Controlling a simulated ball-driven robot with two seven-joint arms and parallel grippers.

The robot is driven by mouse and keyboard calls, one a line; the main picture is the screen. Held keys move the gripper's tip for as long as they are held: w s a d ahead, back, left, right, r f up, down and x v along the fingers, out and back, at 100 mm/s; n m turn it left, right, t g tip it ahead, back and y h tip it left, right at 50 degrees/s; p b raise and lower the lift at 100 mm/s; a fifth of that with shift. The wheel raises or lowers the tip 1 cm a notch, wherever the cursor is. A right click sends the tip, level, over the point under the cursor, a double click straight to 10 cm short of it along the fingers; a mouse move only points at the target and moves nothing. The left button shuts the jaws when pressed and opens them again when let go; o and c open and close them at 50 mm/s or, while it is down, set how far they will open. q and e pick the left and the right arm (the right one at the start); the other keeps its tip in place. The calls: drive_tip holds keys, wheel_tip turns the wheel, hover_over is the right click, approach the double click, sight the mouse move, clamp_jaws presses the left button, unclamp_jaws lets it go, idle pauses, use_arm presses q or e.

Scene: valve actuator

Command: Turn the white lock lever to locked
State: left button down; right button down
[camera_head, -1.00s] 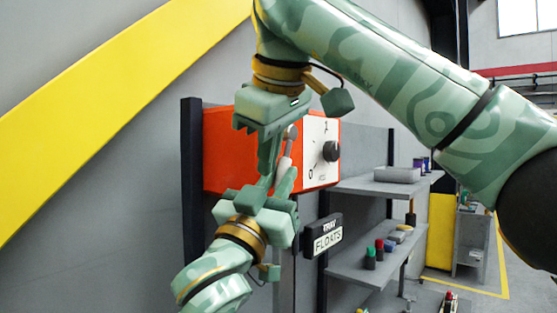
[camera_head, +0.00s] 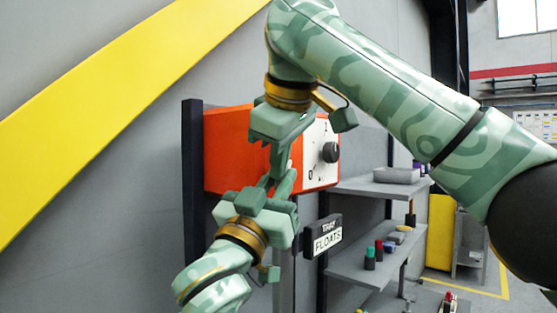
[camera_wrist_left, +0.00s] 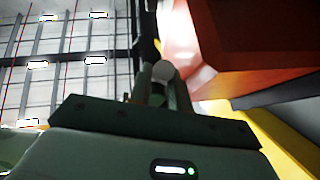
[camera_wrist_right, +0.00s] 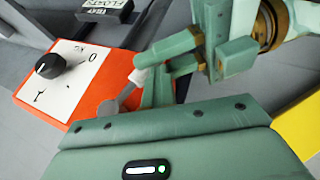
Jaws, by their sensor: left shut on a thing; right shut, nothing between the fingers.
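The white lock lever (camera_wrist_right: 138,77) sits on the front of the orange actuator box (camera_head: 226,150). A grey arm runs from its white grip to a round grey pivot (camera_wrist_right: 107,107) on the box. My left gripper (camera_head: 283,174) reaches up from below and is shut on the lever's grip; the pale rounded end of the lever (camera_wrist_left: 163,71) shows between its fingers in the left wrist view. My right gripper (camera_head: 279,155) points down from above, shut and empty, close to the lever and the left fingertips. In the head view the grippers hide most of the lever.
A black knob (camera_head: 330,152) sits on a white plate marked 0 and 1, right of the lever. Below is a FLOATS tray sign (camera_head: 327,238). Grey shelves (camera_head: 350,262) with small parts stand to the right. A dark post (camera_head: 193,190) stands left of the box.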

use_arm(q)
drive_tip(key=c, duration=1.4)
unclamp_jaws()
drive_tip(key=shift+s+r, duration=0.1)
drive_tip(key=shift+s, duration=0.15)
drive_tip(key=shift+o, duration=0.5)
drive_tip(key=shift+w+d, duration=0.1)
drive_tip(key=shift+w, duration=0.15)
use_arm(e)
drive_tip(key=shift+w+d+f, duration=0.2)
drive_tip(key=shift+w+d, duration=0.2)
drive_tip(key=shift+s, duration=0.1)
